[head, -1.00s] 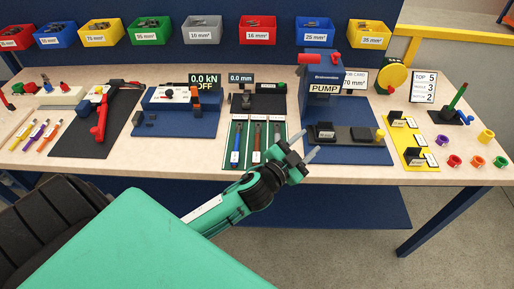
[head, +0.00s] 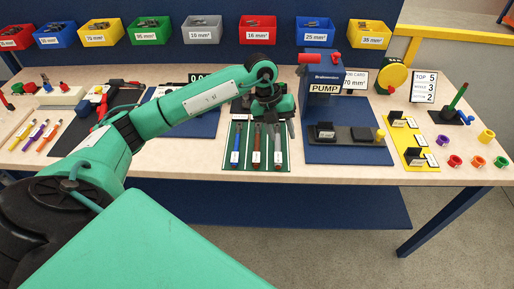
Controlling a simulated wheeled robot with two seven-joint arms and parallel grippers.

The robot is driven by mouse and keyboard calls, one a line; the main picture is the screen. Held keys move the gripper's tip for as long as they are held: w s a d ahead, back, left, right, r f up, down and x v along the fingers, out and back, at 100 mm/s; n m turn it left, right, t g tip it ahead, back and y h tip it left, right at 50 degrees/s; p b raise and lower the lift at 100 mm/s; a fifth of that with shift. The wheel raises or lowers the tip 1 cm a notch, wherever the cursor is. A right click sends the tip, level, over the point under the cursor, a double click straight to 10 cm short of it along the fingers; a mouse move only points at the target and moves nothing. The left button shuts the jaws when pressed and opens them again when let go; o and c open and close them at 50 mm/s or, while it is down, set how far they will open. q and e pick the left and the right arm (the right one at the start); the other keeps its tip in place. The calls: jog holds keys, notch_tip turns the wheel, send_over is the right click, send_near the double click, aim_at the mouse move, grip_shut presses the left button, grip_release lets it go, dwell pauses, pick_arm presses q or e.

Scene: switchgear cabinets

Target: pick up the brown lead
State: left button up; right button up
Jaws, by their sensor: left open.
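The brown lead (head: 257,148) lies in the middle slot of a green tray (head: 247,166), its length pointing away from me. A blue lead (head: 236,148) lies to its left and a grey lead (head: 278,150) to its right. My left gripper (head: 266,121) is open and points down over the far end of the tray. It is above the far ends of the leads, with nothing seen between its fingers. It hides the tray's far edge and part of the device behind. My right gripper is not in view.
My left arm crosses over a blue board (head: 205,125) on the left. Coloured bins (head: 257,32) hang along the back. The bench front edge (head: 330,178) is clear.

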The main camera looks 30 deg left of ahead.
pick_arm(q)
jog(key=a+r+n+y, duration=0.2)
jog(key=a+y, duration=0.2)
jog(key=a, duration=0.5)
jog(key=p, duration=0.2)
send_over(257, 146)
jog(key=shift+g, duration=0.3)
jog(key=f, duration=0.7)
jog(key=shift+s+a+f, duration=0.2)
jog(key=shift+s+f, duration=0.2)
jog(key=shift+w+d+f+p, duration=0.1)
jog(key=shift+f+p, duration=0.35)
jog(key=shift+p, duration=0.15)
jog(key=f, duration=0.1)
jog(key=f+p, duration=0.2)
jog(key=shift+w+f, duration=0.2)
jog(key=shift+w, duration=0.05)
jog(key=shift+f, duration=0.6)
grip_shut()
